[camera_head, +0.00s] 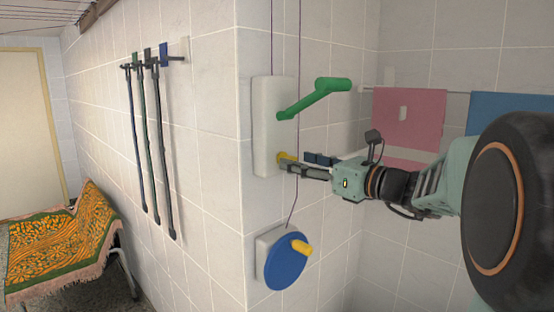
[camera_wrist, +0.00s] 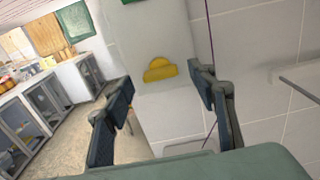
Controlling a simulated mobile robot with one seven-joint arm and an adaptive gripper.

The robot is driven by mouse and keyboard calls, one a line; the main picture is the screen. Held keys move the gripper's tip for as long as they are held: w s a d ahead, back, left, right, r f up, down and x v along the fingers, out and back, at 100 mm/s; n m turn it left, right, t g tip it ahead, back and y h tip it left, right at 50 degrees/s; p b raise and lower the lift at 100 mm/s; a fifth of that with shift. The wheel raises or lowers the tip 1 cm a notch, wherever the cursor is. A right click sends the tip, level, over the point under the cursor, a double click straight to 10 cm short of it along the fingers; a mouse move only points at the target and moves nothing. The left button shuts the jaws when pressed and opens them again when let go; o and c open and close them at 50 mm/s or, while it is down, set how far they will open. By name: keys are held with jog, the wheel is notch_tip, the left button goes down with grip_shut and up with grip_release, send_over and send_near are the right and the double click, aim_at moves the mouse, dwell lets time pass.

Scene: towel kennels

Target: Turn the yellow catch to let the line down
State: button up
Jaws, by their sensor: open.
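The yellow catch (camera_head: 284,157) sits low on a white wall panel (camera_head: 264,110) at the tiled corner. It also shows in the wrist view (camera_wrist: 160,69), centred beyond my fingers. My gripper (camera_head: 303,164) is right at the catch in the head view, reaching in from the right and partly covering it. In the wrist view my gripper (camera_wrist: 158,92) is open, with one finger on each side and the catch in line with the gap. I cannot tell whether a finger touches it. A thin dark line (camera_head: 299,60) runs down the wall past the panel.
A green crank handle (camera_head: 318,95) juts out above my gripper. A blue wheel with a yellow knob (camera_head: 284,262) is below it. Pink (camera_head: 409,115) and blue (camera_head: 510,108) towels hang on a rail behind my arm. Leads (camera_head: 150,140) hang at left above a draped patterned cloth (camera_head: 62,240).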

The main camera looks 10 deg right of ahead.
jog(key=shift+x, duration=1.45)
jog(key=shift+c, duration=0.4)
jog(key=c, duration=1.1)
